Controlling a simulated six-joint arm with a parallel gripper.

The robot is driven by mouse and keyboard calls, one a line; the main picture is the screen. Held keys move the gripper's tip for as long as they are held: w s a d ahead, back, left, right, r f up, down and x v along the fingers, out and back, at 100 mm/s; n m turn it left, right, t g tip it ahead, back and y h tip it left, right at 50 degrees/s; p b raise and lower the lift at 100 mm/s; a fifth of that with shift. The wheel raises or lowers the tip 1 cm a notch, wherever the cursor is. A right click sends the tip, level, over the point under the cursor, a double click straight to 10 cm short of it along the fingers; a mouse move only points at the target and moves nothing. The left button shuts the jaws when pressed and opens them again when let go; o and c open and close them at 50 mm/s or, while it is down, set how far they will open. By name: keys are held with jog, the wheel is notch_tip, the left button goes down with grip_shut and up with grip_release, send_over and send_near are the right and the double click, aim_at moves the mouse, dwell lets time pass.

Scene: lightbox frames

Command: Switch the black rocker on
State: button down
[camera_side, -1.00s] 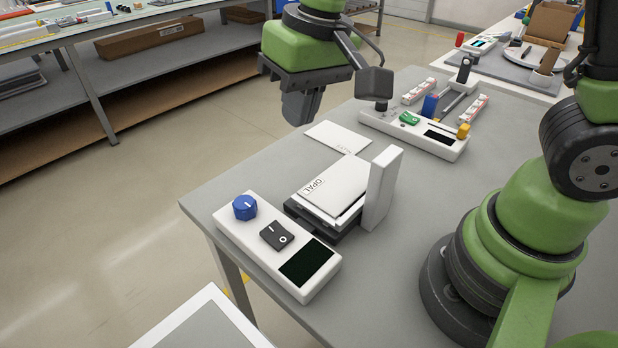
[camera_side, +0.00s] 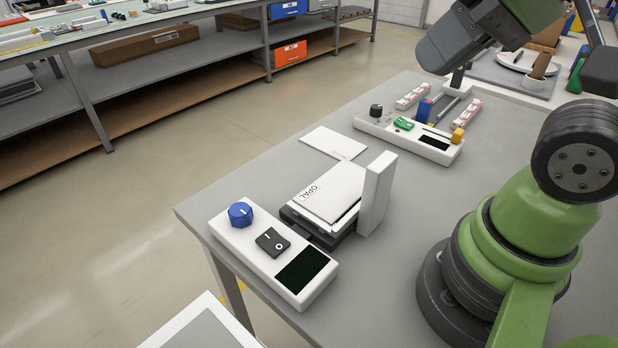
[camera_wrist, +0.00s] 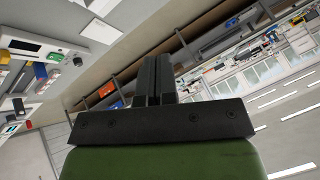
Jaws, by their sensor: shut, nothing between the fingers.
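The black rocker (camera_side: 272,242) sits on the white control box (camera_side: 228,226) near the front edge of the grey table, in the side view. It carries a white line mark and a white circle mark; I cannot tell surely which end is pressed down. A blue knob (camera_side: 240,214) is on its left and a dark blank screen (camera_side: 301,269) on its right. My gripper (camera_side: 430,57) is high at the upper right, far from the rocker, tilted and empty. In the wrist view my gripper (camera_wrist: 152,62) shows its fingers together. The rocker is not in the wrist view.
A white-topped device labelled OPAL (camera_side: 325,190) with an upright white block (camera_side: 377,193) stands behind the control box. A white card (camera_side: 331,143) lies beyond. A second control box (camera_side: 398,137) with a green switch is farther back.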

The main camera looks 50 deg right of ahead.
jog(key=shift+w, duration=0.1)
jog(key=n+g+h, duration=0.2)
jog(key=n+g, duration=0.2)
jog(key=g, duration=0.2)
send_over(266, 234)
jog(key=s, duration=0.2)
notch_tip(266, 234, down, 13)
jog(key=shift+s+a+r, duration=0.1)
jog(key=shift+r, duration=0.05)
jog(key=f, duration=0.4)
jog(key=w+f, duration=0.1)
jog(key=f, duration=0.7)
jog(key=shift+w+f, duration=0.15)
jog(key=shift+w, duration=0.15)
jog(key=shift+w+f, duration=0.15)
jog(key=shift+f, duration=0.65)
